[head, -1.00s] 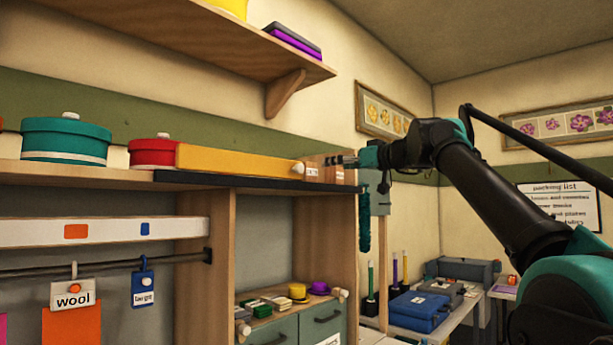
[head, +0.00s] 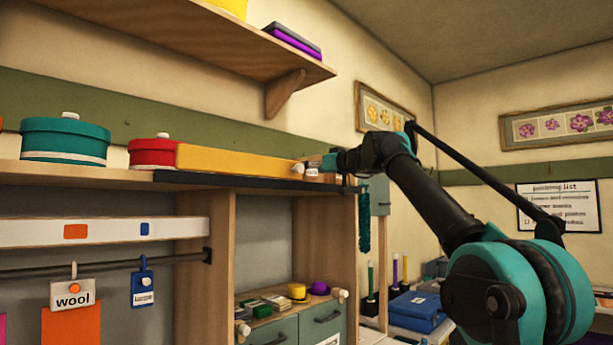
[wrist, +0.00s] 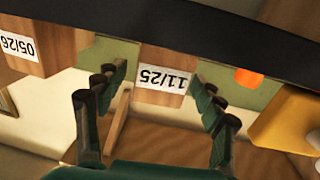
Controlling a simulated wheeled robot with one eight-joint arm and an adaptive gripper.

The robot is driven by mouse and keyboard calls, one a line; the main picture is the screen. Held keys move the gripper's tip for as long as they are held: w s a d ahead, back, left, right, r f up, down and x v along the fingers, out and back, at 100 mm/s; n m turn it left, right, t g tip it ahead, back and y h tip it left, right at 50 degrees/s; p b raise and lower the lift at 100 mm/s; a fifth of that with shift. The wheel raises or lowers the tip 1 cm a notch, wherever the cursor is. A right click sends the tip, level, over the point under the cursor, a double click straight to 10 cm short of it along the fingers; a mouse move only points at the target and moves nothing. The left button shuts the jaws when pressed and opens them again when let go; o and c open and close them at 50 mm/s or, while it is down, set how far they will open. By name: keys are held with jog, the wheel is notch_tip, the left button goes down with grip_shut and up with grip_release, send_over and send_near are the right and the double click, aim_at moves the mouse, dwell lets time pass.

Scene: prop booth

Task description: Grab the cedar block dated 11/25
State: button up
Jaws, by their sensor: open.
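The cedar block dated 11/25 (wrist: 162,61) is a wooden block with a white date label, at the centre of the wrist view. In the head view only its label side (head: 312,171) shows, on the long shelf at the right end of the yellow box; my gripper partly hides it. My gripper (wrist: 160,92) is open, with a finger to each side of this block and gaps showing at both sides. In the head view my gripper (head: 330,163) is at the shelf's right end.
A similar block labelled 05/26 (wrist: 35,45) is beside it, left in the wrist view. The yellow box (head: 235,162) with a white knob is close on the other side. The dark shelf edge (head: 250,184) runs along the front. A red tin (head: 152,153) is farther left.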

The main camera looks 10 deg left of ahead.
jog(key=shift+w+a, duration=0.45)
jog(key=shift+a, duration=0.05)
jog(key=shift+c, duration=0.5)
jog(key=c, duration=1.2)
